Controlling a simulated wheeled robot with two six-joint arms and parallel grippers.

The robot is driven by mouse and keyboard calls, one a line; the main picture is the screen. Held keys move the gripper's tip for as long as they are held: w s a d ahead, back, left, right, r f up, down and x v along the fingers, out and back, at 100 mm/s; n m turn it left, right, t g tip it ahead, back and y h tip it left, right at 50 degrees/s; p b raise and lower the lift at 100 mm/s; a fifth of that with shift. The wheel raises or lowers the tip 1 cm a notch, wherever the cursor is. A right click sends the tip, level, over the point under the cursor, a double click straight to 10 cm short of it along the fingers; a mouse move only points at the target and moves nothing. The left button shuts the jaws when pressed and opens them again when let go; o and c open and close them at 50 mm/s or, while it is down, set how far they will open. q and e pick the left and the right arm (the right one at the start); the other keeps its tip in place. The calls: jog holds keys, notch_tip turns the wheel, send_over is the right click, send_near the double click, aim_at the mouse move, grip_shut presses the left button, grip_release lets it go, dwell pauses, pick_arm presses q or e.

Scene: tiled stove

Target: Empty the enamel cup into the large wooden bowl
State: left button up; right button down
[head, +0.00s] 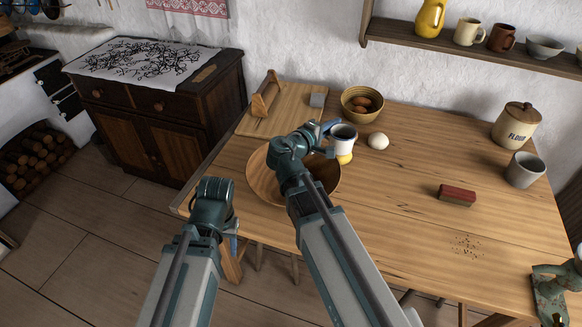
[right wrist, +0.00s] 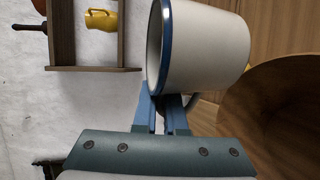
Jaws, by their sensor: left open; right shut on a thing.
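The enamel cup (head: 343,132), pale with a dark blue rim, is in my right gripper (head: 328,127). In the right wrist view the blue fingers (right wrist: 166,103) are shut at the side of the cup (right wrist: 205,45). The cup looks about upright, its mouth toward the shelf side; its contents are hidden. The large wooden bowl (head: 262,178) stands on the table, partly hidden by my right arm; the cup is near its far right edge. The bowl (right wrist: 285,110) also shows in the right wrist view. My left gripper (head: 233,245) is open and empty, low by the table's left front edge.
A yellow patch (head: 345,158) shows just under the cup; what it is stays unclear. A white ball-like thing (head: 378,141) and a small bowl with brown things (head: 349,101) stand close behind. A red-brown block (head: 457,194) lies to the right.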

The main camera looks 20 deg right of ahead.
jog(key=w+a+f+n+t+y+b, duration=0.1)
jog(key=w+a+f+b, duration=0.35)
jog(key=w, duration=0.25)
jog(key=w+a+f+n+t+b, duration=0.1)
jog(key=w+a+f+b, duration=0.2)
jog(key=w+a, duration=0.3)
jog(key=t+y+b, duration=0.1)
jog(key=b, duration=0.3)
send_over(265, 146)
jog(key=w+a, duration=0.2)
jog(key=w, duration=0.1)
notch_tip(265, 146, down, 5)
jog(key=shift+w+d+r+n, duration=0.15)
jog(key=shift+d+r+n, duration=0.1)
jog(key=shift+n, duration=0.15)
jog(key=shift+s+d+f+m+t+b, duration=0.1)
jog(key=shift+s+d+m+t+b, duration=0.35)
jog(key=shift+s+m+b, duration=0.3)
jog(key=shift+s+d+m+t+b, duration=0.4)
jog(key=shift+s+m+b, duration=0.15)
jog(key=shift+s+m, duration=0.3)
jog(key=shift+s+d+f+m+t+b, duration=0.1)
jog(key=shift+s+d+m+t+b, duration=0.1)
jog(key=shift+s+d+m+b, duration=0.3)
jog(key=shift+s+d+m+t+b, duration=0.15)
jog(key=shift+s+m+b, duration=0.4)
jog(key=shift+s+m, duration=0.1)
jog(key=shift+s+d+m+h+b, duration=0.25)
jog(key=shift+s+m+h+b, duration=0.15)
jog(key=shift+s+m, duration=0.1)
